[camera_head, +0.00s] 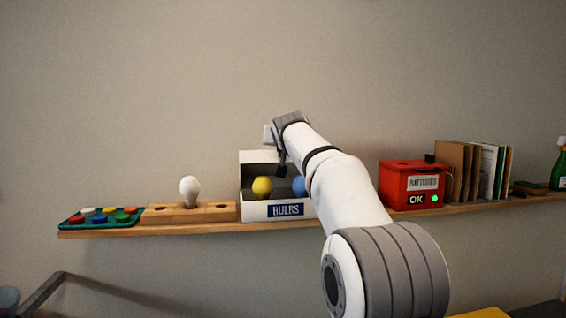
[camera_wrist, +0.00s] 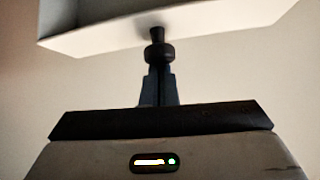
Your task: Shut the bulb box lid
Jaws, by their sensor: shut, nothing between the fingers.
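The white bulb box (camera_head: 252,212), with a blue BULBS label, stands on the shelf. Its lid (camera_head: 252,157) is raised at the back. A yellow bulb (camera_head: 262,187) and a partly hidden blue bulb (camera_head: 299,186) show inside.
On the wooden shelf (camera_head: 200,228), a wooden block (camera_head: 165,215) with a white bulb (camera_head: 190,188) and a teal tray (camera_head: 72,222) of coloured caps stand left. A red BATTERIES box (camera_head: 395,180) and upright folders (camera_head: 452,163) stand right. The wall above is clear.

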